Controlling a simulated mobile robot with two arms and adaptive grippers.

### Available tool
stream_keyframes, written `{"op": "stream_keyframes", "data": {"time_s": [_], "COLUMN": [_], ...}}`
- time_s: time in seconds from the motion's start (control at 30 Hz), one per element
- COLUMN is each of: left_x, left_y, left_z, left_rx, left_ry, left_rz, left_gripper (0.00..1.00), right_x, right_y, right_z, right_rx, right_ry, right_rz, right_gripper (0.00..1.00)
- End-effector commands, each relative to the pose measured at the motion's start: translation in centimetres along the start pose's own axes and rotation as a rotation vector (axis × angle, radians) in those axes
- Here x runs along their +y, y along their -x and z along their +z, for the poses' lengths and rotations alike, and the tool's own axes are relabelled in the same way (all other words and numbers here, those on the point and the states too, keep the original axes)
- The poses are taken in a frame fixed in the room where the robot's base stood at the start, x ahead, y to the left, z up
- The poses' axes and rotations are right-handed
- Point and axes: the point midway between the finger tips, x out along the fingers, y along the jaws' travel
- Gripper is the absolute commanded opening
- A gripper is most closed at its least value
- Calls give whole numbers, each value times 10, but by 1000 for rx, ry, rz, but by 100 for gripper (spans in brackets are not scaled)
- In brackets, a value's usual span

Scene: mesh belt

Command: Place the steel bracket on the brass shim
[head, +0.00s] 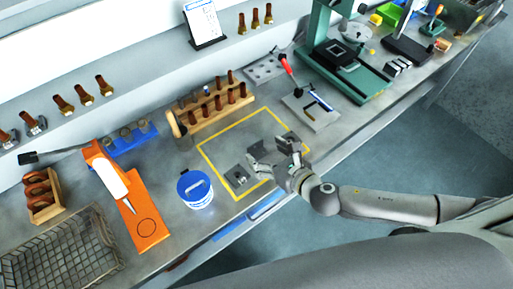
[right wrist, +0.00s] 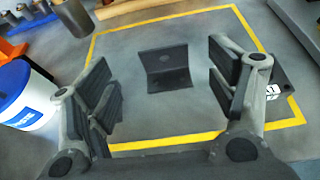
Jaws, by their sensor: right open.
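The steel bracket (right wrist: 165,68), a dark bent plate, lies near the middle of the yellow-taped square in the right wrist view. In the head view my gripper seems to hide it. My right gripper (head: 270,152) is open above the square. Its fingers (right wrist: 170,95) stand left and right of the bracket in the wrist view, apart from it. No brass-coloured shim stands out. A small grey plate with dark parts (head: 238,177) lies near the square's front corner; I cannot tell whether it is the shim. My left gripper is not in view.
A blue-and-white tub (head: 196,190) stands left of the square and also shows in the wrist view (right wrist: 28,100). A wooden rack (head: 215,112) stands behind. A dark block (right wrist: 284,80) lies at the square's right side. An orange stand (head: 140,215) and wire basket (head: 60,255) are farther left.

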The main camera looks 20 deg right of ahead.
Motion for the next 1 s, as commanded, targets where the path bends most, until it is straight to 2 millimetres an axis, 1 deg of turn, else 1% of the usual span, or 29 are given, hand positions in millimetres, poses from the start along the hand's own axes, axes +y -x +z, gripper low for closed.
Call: {"op": "stream_keyframes", "data": {"time_s": [0.23,0.43,0.6,0.7,0.93,1.0], "left_x": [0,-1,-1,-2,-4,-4], "left_y": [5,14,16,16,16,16], "left_z": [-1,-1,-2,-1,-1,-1], "left_rx": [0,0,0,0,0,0], "left_ry": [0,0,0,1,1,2], "left_rz": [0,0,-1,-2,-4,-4], "left_gripper": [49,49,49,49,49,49], "right_x": [-1,-4,-4,-4,-3,-4], "right_y": [-14,-37,-54,-58,-58,-58], "right_z": [1,-1,-2,-3,-4,-4], "right_rx": [0,-1,-1,0,1,1], "right_ry": [-2,-1,-2,-2,-2,-2], "right_rz": [0,-2,-1,0,0,0], "right_gripper": [79,79,79,79,79,70]}}
